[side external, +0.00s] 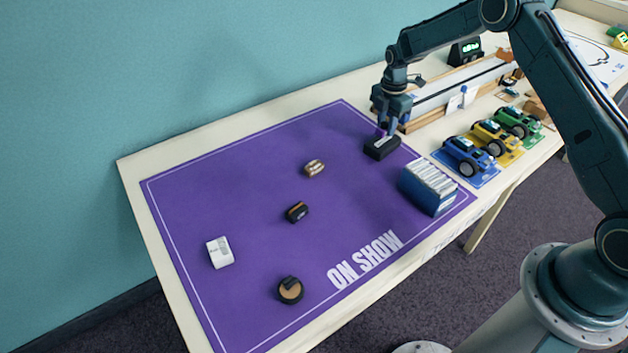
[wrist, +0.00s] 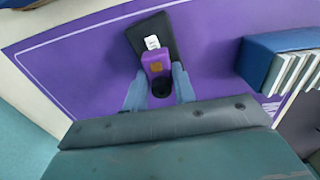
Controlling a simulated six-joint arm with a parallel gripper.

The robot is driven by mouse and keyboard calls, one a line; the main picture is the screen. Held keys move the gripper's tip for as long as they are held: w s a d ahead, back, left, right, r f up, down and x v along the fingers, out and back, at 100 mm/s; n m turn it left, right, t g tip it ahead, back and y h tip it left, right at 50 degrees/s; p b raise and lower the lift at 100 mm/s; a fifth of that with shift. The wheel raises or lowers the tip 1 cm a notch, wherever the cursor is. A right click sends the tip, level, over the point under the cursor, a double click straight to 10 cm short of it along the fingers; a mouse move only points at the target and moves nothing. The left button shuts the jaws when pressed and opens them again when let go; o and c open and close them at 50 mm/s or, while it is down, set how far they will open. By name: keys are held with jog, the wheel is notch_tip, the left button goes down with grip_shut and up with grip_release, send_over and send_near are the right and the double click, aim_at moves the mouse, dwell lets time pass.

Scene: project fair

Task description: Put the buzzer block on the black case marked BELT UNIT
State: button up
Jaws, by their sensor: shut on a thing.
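My gripper (side external: 386,126) is shut on the purple buzzer block, with a finger on each side of it. The buzzer block (wrist: 156,64) has a round black buzzer at its near end and a small orange-brown patch on top. A little of its purple (side external: 380,133) shows in the side view between the fingers and the case. The black case (side external: 382,149) lies flat on the purple mat, directly under the block. In the wrist view the case (wrist: 150,28) shows a white label, too small to read. I cannot tell whether the block touches the case.
A blue box of white folders (side external: 428,187) stands right of the case. On the ON SHOW mat (side external: 240,205) lie a tan piece (side external: 314,168), a black-orange piece (side external: 297,212), a white switch-like block (side external: 220,252) and a round piece (side external: 290,290). Toy cars (side external: 470,156) stand farther right.

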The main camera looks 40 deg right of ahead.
jog(key=shift+f, duration=1.2)
jog(key=shift+f, duration=0.15)
jog(key=o, duration=1)
notch_tip(320, 180, up, 11)
jog(key=shift+r, duration=0.65)
